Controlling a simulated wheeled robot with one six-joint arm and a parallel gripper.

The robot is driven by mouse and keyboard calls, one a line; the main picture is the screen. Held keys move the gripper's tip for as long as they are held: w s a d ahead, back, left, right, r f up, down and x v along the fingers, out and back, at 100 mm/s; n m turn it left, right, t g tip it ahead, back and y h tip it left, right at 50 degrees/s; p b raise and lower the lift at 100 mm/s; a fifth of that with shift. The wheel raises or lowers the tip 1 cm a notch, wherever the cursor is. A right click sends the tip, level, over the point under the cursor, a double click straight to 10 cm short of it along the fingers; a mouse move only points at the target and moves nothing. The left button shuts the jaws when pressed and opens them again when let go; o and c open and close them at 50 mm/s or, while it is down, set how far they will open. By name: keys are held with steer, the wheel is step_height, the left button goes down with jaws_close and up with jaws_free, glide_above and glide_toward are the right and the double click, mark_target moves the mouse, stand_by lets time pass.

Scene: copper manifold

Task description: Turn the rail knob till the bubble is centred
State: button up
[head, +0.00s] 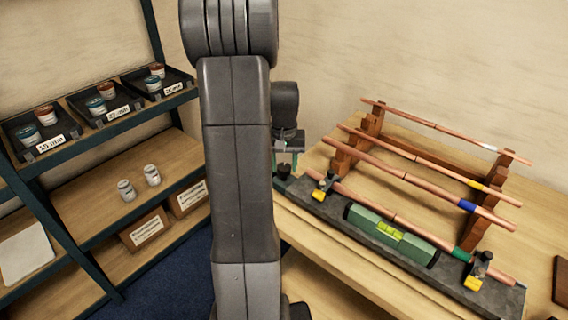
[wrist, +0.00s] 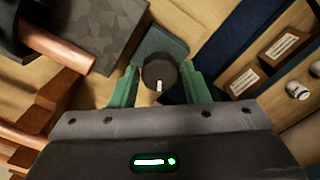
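The grey rail (head: 335,216) runs along the front of the bench and carries a green spirit level (head: 415,249). The level's yellow-green vial (head: 389,232) faces up, but the bubble is too small to place. The dark round knob (head: 284,171) is at the rail's left end. It also shows in the wrist view (wrist: 159,70), with a white mark on its top. My gripper (head: 285,158) is above the knob, pointing down. In the wrist view its green fingers (wrist: 160,88) are open, one on each side of the knob, with narrow gaps.
Copper pipes (head: 420,178) lie across wooden racks (head: 487,215) behind the rail. One pipe lies along the rail between two yellow-and-black clamps (head: 323,187) (head: 477,270). A shelf with trays and small cans (head: 126,190) stands at left. Blue floor (head: 180,262) separates it from the bench.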

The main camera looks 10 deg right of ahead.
mark_target(284, 167)
steer(key=shift+o, duration=1.3)
step_height(284, 167, up, 14)
steer(key=shift+b, duration=0.4)
steer(key=shift+f, duration=0.15)
step_height(284, 167, down, 14)
steer(key=shift+r+p, duration=0.1)
steer(key=shift+p, duration=0.3)
